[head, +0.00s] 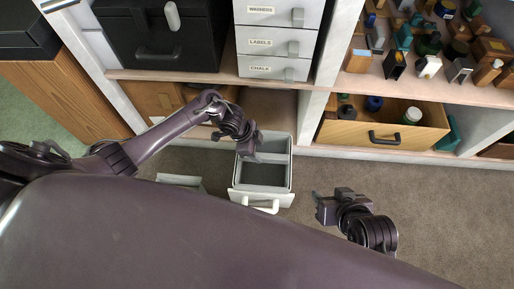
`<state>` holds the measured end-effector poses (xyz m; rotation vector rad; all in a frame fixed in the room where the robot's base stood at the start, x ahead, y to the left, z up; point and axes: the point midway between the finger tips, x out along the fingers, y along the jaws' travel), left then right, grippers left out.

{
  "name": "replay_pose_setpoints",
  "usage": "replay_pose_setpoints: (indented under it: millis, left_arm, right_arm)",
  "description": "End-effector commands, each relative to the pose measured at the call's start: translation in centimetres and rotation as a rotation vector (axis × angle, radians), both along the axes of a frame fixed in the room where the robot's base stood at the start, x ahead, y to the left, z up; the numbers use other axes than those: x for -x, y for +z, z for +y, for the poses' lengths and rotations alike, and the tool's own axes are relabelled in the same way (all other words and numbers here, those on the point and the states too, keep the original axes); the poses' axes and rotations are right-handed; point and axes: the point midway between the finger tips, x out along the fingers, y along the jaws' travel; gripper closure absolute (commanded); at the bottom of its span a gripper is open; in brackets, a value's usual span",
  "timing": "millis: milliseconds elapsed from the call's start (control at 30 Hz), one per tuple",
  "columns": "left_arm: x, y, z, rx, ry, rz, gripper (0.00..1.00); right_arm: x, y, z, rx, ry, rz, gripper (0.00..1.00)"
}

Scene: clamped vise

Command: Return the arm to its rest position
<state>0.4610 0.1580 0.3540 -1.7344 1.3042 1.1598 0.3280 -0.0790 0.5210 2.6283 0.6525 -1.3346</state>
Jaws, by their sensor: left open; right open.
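My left gripper (250,150) hangs from the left arm over the back left part of an open grey drawer (290,172). Its jaws are open and I see nothing between them; whether it touches the drawer is unclear. My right gripper (317,207) is to the right of the drawer's front, over the carpet, open and empty. The grey drawer is pulled out, looks empty inside, and has a white handle (262,205) on its front. No vise can be made out in this view.
A wooden drawer (346,134) holding bottles stands open at the right. A pale box edge (180,181) shows left of the grey drawer. Labelled drawers (275,45) and a black cabinet (160,35) stand on the shelf above. Carpet (450,200) is clear at right.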

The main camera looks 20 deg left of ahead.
Motion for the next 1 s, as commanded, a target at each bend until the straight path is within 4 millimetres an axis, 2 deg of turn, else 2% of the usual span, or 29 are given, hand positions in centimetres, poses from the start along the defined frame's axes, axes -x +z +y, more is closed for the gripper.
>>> replay_pose_setpoints:
  millis: [567, 667, 800, 900, 1000]
  left_arm:
    - [0.2, 0.0, -0.3, 0.003, 0.0, -0.002, 0.51]
    - [1.0, -0.1, -2.0, 0.022, 0.004, -0.016, 0.51]
    - [3.6, 0.6, -7.0, 0.083, 0.044, -0.065, 0.51]
    - [6.1, 2.7, -11.0, 0.149, 0.133, -0.108, 0.51]
    - [8.0, 5.8, -13.1, 0.202, 0.264, -0.138, 0.51]
  right_arm:
    - [0.0, 0.0, 0.0, -0.001, 0.001, 0.0, 0.55]
    - [0.0, 0.0, 0.0, 0.0, 0.001, 0.001, 0.55]
    - [0.0, 0.0, 0.0, -0.001, 0.001, 0.0, 0.55]
    - [0.0, 0.0, 0.0, -0.001, 0.001, 0.0, 0.55]
    - [0.0, 0.0, 0.0, 0.0, 0.0, 0.0, 0.55]
